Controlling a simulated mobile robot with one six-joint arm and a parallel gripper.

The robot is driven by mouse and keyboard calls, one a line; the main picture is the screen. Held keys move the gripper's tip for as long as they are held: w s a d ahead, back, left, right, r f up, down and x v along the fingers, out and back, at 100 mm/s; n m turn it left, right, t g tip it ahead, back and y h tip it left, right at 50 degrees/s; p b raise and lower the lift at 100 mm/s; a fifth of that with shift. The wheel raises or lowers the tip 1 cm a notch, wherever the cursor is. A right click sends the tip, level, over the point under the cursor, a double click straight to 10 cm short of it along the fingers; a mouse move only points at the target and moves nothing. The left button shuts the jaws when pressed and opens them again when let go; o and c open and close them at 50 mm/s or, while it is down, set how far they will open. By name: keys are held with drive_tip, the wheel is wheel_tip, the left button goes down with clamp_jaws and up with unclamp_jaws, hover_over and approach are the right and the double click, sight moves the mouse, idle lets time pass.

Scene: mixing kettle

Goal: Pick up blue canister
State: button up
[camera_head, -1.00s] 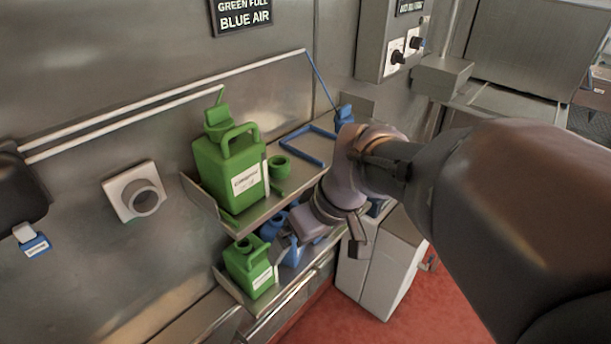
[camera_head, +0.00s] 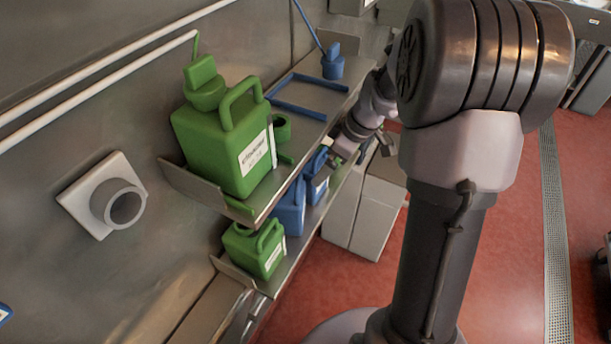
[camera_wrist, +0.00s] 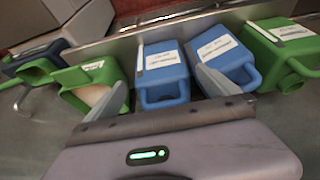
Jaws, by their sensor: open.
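Two blue canisters stand side by side on the lower shelf. In the head view, the nearer one (camera_head: 290,208) is partly under the upper shelf, and the farther one (camera_head: 318,175) is close to my gripper (camera_head: 337,156). In the wrist view, the left blue canister (camera_wrist: 163,72) is between my open fingers (camera_wrist: 163,80), with its handle toward me. The right blue canister (camera_wrist: 224,58) is just beyond the right finger, which partly covers it. My gripper holds nothing. Contact between the fingers and the canisters cannot be told.
The upper shelf (camera_head: 305,125) overhangs, bearing a large green canister (camera_head: 225,140). A grey cabinet (camera_head: 365,210) stands beyond; red floor is open rightward.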

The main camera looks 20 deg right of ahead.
drive_tip(key=b+x, duration=0.1)
drive_tip(key=x, duration=0.3)
drive_tip(key=shift+w+f+b, duration=0.1)
drive_tip(key=shift+f+b, duration=0.15)
drive_tip(key=shift+b, duration=0.05)
drive_tip(key=shift+r, duration=0.15)
drive_tip(key=shift+c, duration=0.2)
drive_tip(key=c, duration=1.9)
drive_tip(key=shift+o, duration=0.2)
drive_tip(key=shift+r, duration=0.15)
